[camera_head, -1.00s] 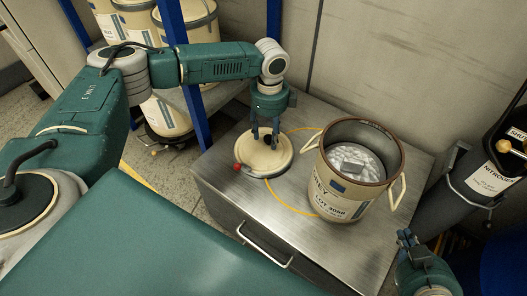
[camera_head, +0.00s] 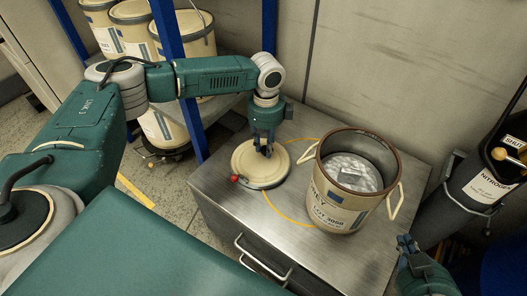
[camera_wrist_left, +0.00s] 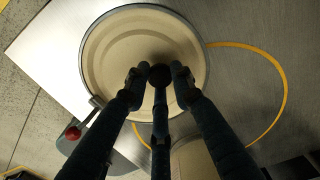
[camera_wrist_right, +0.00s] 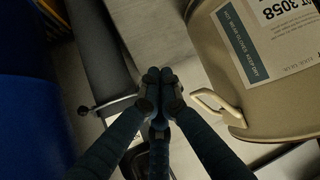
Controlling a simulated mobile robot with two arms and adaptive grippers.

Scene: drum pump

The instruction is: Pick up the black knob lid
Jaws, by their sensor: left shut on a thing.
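The lid is a round cream disc (camera_head: 256,178) lying flat on the steel cabinet top, and it fills much of the left wrist view (camera_wrist_left: 118,55). Its dark round knob (camera_wrist_left: 159,74) stands near the fingertips there. My left gripper (camera_head: 264,152) points down over the lid and is shut on the knob, its fingers around it. The fingers largely hide the knob in the head view. My right gripper (camera_head: 405,242) is at the lower right, beside the cabinet. In the right wrist view its fingertips (camera_wrist_right: 160,76) are together with nothing between them.
An open cream drum (camera_head: 345,205) with a handle stands right of the lid on the cabinet (camera_head: 230,207). A red-tipped lever (camera_head: 236,179) sits at the lid's left edge. A yellow line curves behind the drum. A dark nitrogen cylinder (camera_head: 470,180) stands at right.

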